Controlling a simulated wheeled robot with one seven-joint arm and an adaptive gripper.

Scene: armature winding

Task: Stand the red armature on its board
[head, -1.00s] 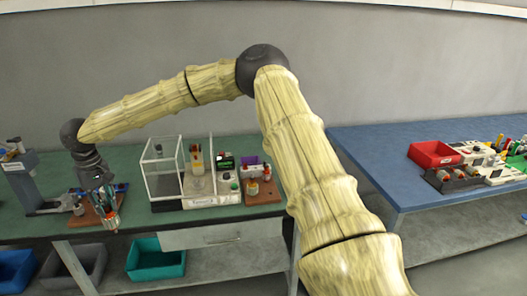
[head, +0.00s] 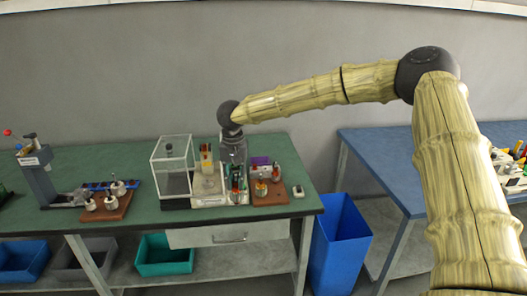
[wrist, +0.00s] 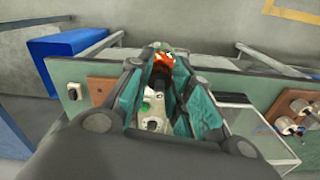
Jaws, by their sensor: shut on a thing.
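My gripper (head: 236,194) hangs above the green bench, near the left edge of the right-hand brown board (head: 270,198). In the wrist view its teal fingers (wrist: 163,66) are shut on a red-orange armature (wrist: 163,58), of which only the end shows between the fingertips. The right-hand board bears a purple block and small red and yellow parts; it also shows in the wrist view (wrist: 101,90), to the left of the fingers. Another brown board (head: 118,212), at the left, carries several pale armatures (head: 112,203). I cannot tell how far the held armature is above the bench.
A clear-walled case (head: 171,170) and a white-based station (head: 207,184) stand just left of my gripper. A grey press (head: 37,175) is at the far left. A blue bin (head: 340,240) stands between the green bench and the blue table (head: 375,160). The bench's front strip is clear.

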